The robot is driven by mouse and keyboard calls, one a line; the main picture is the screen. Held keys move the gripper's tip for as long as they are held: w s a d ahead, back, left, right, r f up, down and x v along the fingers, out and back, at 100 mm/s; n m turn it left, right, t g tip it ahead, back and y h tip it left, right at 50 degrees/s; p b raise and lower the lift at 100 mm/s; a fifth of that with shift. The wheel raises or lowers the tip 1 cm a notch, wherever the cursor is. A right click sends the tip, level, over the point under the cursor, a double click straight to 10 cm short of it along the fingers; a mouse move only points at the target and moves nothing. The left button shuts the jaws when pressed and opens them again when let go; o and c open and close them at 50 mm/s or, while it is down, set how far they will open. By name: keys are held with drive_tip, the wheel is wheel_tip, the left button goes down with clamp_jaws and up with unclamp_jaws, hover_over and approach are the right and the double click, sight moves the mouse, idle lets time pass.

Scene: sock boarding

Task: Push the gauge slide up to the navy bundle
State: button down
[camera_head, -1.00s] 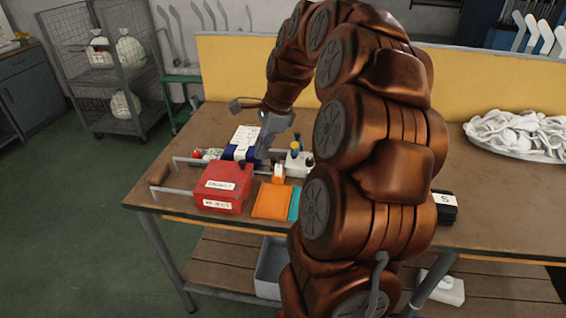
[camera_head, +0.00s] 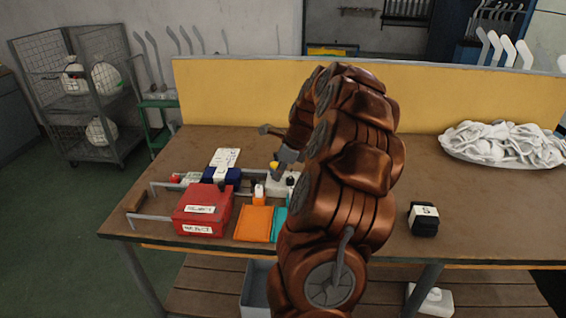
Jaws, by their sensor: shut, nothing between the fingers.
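A navy bundle (camera_head: 222,179) with a white label lies on the workbench behind a red box. My gripper (camera_head: 277,174) is shut and empty, pointing down to the right of the navy bundle and apart from it. It is at a white block (camera_head: 283,187) with small yellow and dark parts; whether it touches the block I cannot tell. An orange-and-white piece (camera_head: 259,193) stands between the red box and this block. Which of these small parts is the gauge slide I cannot make out. My arm hides the bench to the right.
The red box (camera_head: 203,211) with labels sits at the front left, metal rails beside it. A black bundle marked S (camera_head: 424,219) and a tray of white socks (camera_head: 503,145) are on the right.

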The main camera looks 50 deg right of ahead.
sight(268, 187)
drive_tip(key=x, duration=0.3)
drive_tip(key=shift+a, duration=0.15)
drive_tip(key=shift+w+a+p, duration=0.2)
drive_tip(key=shift+w, duration=0.35)
drive_tip(key=shift+w+a+p, duration=0.2)
drive_tip(key=shift+w, duration=0.4)
drive_tip(key=shift+w+a, duration=0.25)
drive_tip(key=shift+w, duration=0.5)
